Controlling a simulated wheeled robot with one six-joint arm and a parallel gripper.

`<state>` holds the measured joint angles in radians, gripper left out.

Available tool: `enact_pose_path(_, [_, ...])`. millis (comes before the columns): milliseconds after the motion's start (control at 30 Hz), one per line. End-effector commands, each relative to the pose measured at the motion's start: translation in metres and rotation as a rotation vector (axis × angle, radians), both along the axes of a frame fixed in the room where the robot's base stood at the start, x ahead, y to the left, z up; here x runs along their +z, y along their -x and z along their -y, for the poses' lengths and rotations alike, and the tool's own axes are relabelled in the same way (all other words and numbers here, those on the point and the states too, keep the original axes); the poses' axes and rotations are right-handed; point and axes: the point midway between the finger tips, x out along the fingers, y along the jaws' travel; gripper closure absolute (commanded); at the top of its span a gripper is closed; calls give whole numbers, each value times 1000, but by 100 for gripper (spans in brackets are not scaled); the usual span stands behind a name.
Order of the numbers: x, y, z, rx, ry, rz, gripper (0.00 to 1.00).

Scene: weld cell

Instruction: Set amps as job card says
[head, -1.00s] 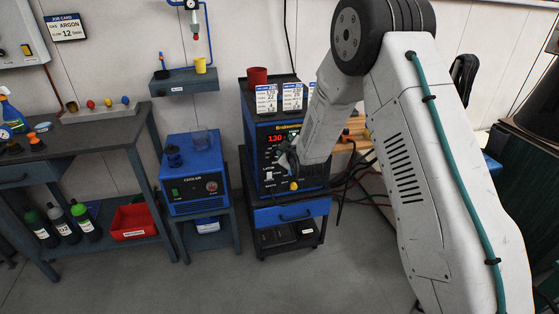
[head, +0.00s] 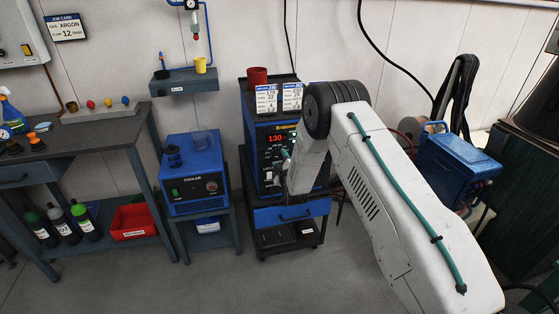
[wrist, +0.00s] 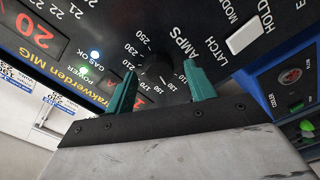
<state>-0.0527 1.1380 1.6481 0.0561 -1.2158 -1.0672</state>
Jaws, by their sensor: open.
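The welder (head: 262,170) is a dark and blue machine on a blue cart, with a lit red readout (head: 276,139) that looks like 130. White cards (head: 267,98) with small, unreadable print stand at the welder's top front. A wall job card (head: 66,27) reads gas argon, flow 12. My arm hides part of the panel.
A LATCH/HOLD switch (wrist: 247,33) lies near the knob. A blue case (head: 455,165) stands at the right. The floor in front is clear.

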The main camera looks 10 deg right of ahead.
Motion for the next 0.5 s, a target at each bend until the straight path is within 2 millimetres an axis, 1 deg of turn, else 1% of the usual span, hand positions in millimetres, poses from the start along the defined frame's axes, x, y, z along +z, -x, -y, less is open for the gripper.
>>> enact_pose_path(100, [1, -7, 0, 0, 0, 1, 45])
enact_pose_path(333, [1, -7, 0, 0, 0, 0, 45])
enact_pose_path(367, [1, -7, 0, 0, 0, 0, 48])
enact_pose_path(400, [1, -7, 0, 0, 0, 0, 59])
enact_pose_path(467, [1, -7, 0, 0, 0, 0, 76])
enact_pose_path(500, [1, -7, 0, 0, 0, 0, 87])
